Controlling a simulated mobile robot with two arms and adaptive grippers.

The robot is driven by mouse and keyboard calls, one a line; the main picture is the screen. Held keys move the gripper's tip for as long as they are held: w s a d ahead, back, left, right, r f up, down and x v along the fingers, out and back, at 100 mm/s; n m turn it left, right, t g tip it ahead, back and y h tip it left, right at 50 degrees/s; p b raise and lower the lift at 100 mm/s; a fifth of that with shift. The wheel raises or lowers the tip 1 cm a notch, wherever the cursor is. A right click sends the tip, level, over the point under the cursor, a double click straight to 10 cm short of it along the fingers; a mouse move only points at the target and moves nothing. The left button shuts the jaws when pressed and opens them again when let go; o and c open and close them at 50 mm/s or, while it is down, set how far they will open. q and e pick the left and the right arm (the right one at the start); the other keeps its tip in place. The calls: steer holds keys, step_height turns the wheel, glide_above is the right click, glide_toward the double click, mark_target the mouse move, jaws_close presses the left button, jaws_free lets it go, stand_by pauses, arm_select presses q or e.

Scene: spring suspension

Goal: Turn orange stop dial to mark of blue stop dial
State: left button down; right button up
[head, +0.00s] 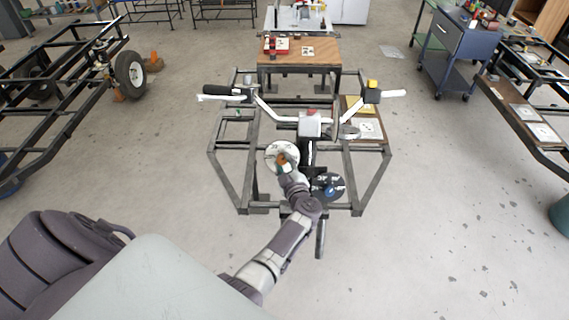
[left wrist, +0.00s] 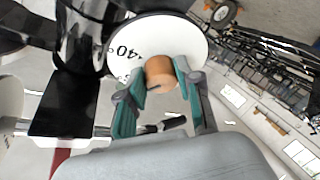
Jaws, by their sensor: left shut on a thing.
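The orange stop dial has a white numbered disc (head: 273,154) and an orange knob (left wrist: 161,72). The disc also shows in the left wrist view (left wrist: 185,38), with "40" readable on it. My left gripper (left wrist: 155,85) is shut on the orange knob, one teal finger on each side; it also shows in the head view (head: 286,166), covering much of the disc. The blue stop dial (head: 328,187) is a dark disc with a blue knob, just right of my left wrist. Its mark is too small to read. My right gripper is not in view.
Both dials sit on a dark frame (head: 374,185) with white handlebars (head: 282,117) above them. A wooden table (head: 300,57) stands behind. A blue cart (head: 458,45) is at the back right.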

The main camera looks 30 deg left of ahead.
arm_select(q)
steer(key=shift+a+r, duration=0.1)
steer(key=c, duration=0.8)
jaws_free()
steer(key=shift+o, duration=0.2)
